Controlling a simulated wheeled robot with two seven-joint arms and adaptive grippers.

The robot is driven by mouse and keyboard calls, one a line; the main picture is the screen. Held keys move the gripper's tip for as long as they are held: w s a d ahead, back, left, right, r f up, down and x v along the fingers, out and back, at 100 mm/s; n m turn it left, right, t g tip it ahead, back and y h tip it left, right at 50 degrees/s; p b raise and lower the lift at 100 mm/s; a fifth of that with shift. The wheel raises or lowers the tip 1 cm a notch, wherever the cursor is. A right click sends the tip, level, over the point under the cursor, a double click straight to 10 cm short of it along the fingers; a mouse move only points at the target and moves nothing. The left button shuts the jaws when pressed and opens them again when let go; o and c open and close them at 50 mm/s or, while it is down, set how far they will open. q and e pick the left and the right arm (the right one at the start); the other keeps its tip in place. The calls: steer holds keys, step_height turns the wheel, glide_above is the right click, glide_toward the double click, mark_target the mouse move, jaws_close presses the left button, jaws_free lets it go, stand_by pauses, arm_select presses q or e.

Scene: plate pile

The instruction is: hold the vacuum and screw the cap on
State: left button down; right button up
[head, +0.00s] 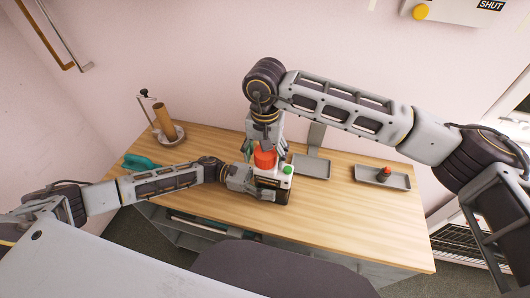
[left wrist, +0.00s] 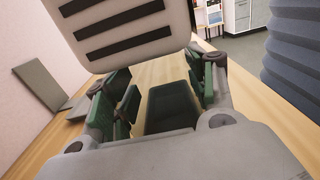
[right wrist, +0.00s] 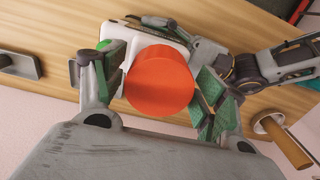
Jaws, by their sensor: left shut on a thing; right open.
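The vacuum (head: 285,184) is a small white and dark body with a green button, upright on the wooden table. The orange-red cap (head: 265,158) is at its top; the right wrist view shows the cap (right wrist: 160,82) large, and whether it is seated cannot be told. My left gripper (head: 247,179) is shut on the vacuum from the left side. In the left wrist view the slotted white body (left wrist: 122,30) fills the top. My right gripper (head: 267,147) comes from above, open, its green-padded fingers (right wrist: 155,90) on either side of the cap.
A grey tray (head: 405,181) with a small red-topped dark item stands at the right, another grey tray (head: 312,168) just right of the vacuum. A paper-roll holder (head: 165,125) and a teal item (head: 140,162) are at the left. The table (head: 350,225) front right is clear.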

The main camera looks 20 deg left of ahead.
steer(key=c, duration=1)
steer(key=shift+c, duration=0.2)
steer(key=shift+m, duration=0.3)
